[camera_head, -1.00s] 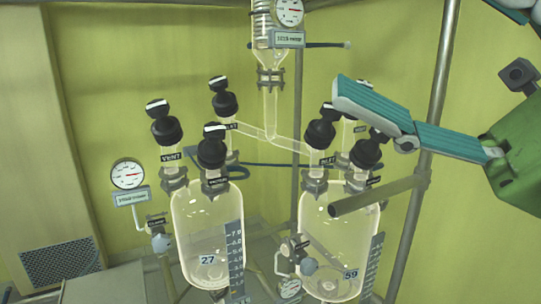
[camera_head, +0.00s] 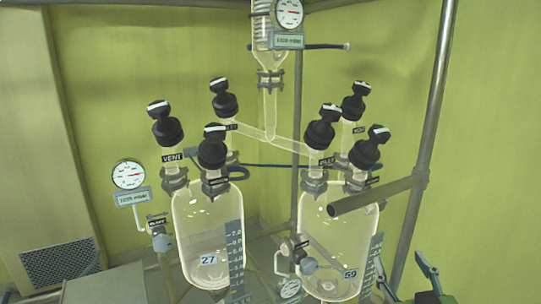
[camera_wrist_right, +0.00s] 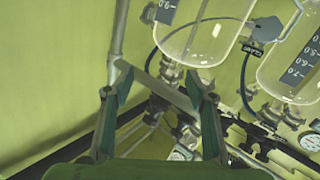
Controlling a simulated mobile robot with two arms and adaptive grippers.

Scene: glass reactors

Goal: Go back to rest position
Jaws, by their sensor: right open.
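My right gripper (camera_head: 408,276) is low at the right edge area of the head view, to the right of the right glass reactor. Only part of it shows there. In the right wrist view its two green fingers (camera_wrist_right: 150,92) stand apart with nothing between the tips. Reactor 27 (camera_head: 207,225) and reactor 59 (camera_head: 345,232) stand upright side by side with black-capped necks. In the wrist view two glass vessel bottoms (camera_wrist_right: 205,42) show beyond and right of the fingers. My left gripper is not in view.
A metal post (camera_head: 432,110) and a horizontal bar (camera_head: 375,195) stand near the right reactor. A round gauge (camera_head: 128,175) is left, another gauge (camera_head: 289,13) at the top. A pale cabinet (camera_head: 35,170) stands far left. The right wall side is clear.

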